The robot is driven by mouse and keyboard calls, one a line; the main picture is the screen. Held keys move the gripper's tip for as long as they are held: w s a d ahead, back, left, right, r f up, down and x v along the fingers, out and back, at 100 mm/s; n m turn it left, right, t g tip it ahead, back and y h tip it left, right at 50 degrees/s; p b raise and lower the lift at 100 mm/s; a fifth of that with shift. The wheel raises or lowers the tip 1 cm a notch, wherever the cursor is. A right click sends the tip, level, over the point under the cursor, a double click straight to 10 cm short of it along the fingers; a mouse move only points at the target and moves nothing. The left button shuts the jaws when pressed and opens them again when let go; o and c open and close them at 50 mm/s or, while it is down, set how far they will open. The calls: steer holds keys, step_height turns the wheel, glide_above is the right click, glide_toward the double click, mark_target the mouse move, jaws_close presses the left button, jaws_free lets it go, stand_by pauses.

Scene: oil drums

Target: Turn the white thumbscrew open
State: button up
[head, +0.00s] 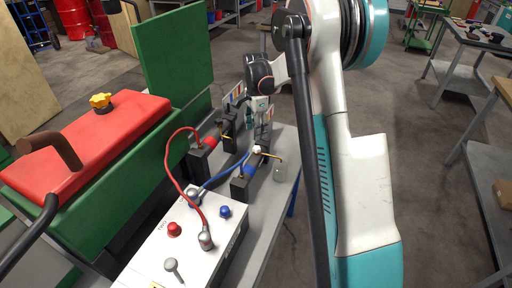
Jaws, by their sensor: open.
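A small white knob, which looks like the white thumbscrew (257,149), sits at the top of a fitting with a bent brass-coloured tube, at the middle of the grey bench. My gripper (262,138) hangs from the arm just behind and above it in the picture. Its dark fingers are small and partly blend with the dark parts behind them. The jaws are open, and nothing shows between them. I cannot tell whether a finger touches the thumbscrew.
A white control box (190,240) with red and blue knobs stands in front. A red cable (170,165) and a blue cable (226,174) run from it to dark blocks. A green machine with a red top (90,140) borders the left.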

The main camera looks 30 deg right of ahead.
mark_target(256, 147)
step_height(256, 147, down, 9)
steer(key=shift+r+b, duration=0.15)
steer(key=shift+b, duration=1.1)
steer(key=shift+c, duration=0.4)
steer(key=c, duration=1)
